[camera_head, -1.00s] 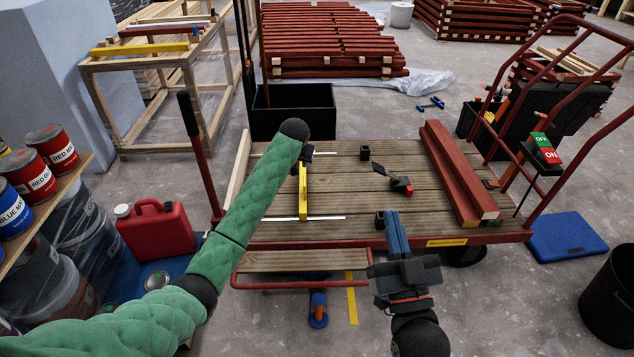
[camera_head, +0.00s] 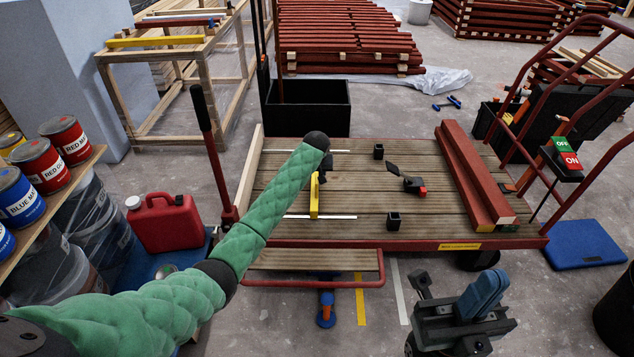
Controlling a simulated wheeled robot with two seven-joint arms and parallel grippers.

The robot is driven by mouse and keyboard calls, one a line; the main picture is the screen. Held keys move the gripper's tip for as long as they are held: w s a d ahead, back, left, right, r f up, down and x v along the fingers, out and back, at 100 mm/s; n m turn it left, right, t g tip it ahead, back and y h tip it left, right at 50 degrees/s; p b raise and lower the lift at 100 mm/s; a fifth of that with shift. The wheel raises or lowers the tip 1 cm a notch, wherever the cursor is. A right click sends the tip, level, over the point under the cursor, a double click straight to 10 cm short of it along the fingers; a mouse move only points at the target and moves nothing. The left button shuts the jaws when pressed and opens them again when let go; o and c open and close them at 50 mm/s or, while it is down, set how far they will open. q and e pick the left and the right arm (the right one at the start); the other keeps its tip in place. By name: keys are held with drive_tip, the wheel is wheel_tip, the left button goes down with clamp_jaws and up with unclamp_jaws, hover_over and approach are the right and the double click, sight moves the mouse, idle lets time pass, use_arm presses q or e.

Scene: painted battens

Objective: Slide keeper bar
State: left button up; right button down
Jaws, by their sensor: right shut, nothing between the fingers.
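The yellow bar (camera_head: 314,197), which I take for the keeper bar, lies on the plank deck of the red cart. It spans between two pale rails, the far rail (camera_head: 340,151) and the near rail (camera_head: 322,217). My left gripper (camera_head: 327,172) is at the bar's far end, mostly hidden behind my green-sleeved arm. I cannot tell whether its fingers hold the bar. My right gripper (camera_head: 422,282) is shut and empty, in front of the cart's near edge, away from the bar.
The deck (camera_head: 355,185) carries small black blocks (camera_head: 393,220), a black clamp-like piece with a red end (camera_head: 414,185) and red battens (camera_head: 472,177) at right. A red upright lever (camera_head: 212,150) stands at the cart's left. Paint tins (camera_head: 65,138) and a red can (camera_head: 165,222) are left.

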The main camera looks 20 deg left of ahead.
sight(317, 181)
use_arm(q)
drive_tip(key=b+x, duration=0.2)
drive_tip(key=x, duration=0.5)
drive_tip(key=shift+r, duration=0.1)
clamp_jaws()
